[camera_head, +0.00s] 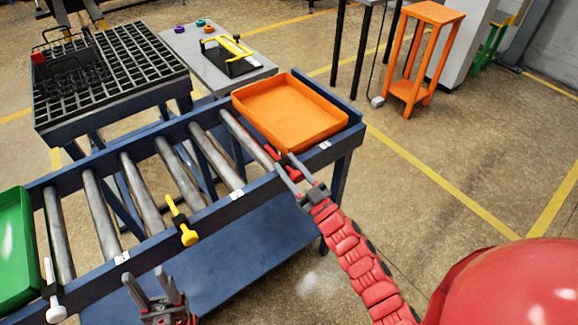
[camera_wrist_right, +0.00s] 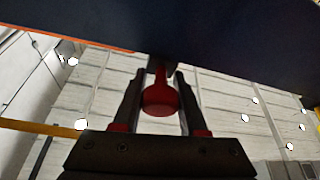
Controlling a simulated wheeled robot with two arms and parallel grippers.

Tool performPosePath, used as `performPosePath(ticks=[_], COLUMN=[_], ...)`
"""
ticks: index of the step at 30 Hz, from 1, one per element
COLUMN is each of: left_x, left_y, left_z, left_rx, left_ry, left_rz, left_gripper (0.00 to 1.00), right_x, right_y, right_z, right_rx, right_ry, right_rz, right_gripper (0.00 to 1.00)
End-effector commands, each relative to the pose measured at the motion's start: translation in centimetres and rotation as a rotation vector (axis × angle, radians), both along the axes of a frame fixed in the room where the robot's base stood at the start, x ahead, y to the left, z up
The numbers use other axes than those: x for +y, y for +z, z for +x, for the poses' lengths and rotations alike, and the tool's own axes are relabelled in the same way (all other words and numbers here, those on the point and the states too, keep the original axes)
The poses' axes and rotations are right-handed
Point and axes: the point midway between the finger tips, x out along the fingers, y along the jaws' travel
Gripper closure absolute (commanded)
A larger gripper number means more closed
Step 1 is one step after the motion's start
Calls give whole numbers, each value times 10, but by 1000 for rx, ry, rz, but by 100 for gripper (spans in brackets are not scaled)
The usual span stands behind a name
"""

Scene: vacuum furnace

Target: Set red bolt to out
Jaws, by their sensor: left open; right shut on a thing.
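The red bolt (camera_wrist_right: 160,98) has a round red knob and sits between the fingers of my right gripper (camera_wrist_right: 157,80) in the right wrist view. In the head view a small red part of the bolt (camera_head: 271,152) shows at the front rail of the roller table, by the orange tray's near corner. My right gripper (camera_head: 284,162) is shut on the bolt there, and its fingers hide much of it. My left gripper (camera_head: 150,283) is open and empty, in front of the rail at the bottom of the head view.
A yellow bolt (camera_head: 180,221) and a white bolt (camera_head: 53,296) sit on the same rail. The orange tray (camera_head: 335,122) and a green tray (camera_head: 10,245) rest on the rollers. Behind stand a black grid table (camera_head: 150,50) and a grey table (camera_head: 185,50).

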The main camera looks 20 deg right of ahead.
Motion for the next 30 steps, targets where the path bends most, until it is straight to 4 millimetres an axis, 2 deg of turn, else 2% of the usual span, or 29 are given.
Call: performPosePath(ticks=[24,26,30], left_x=[0,0,0], left_y=[1,3,13], left_z=[0,0,0], left_rx=[0,0,0], left_ry=[0,0,0], left_rz=[0,0,0], left_gripper=[50,50,50], right_x=[0,-3,-13], right_y=[0,1,2], right_z=[-1,-6,-34], right_rx=[0,1,3], right_ry=[1,-1,-1], right_rz=[0,-1,-3], right_gripper=[100,100,100])
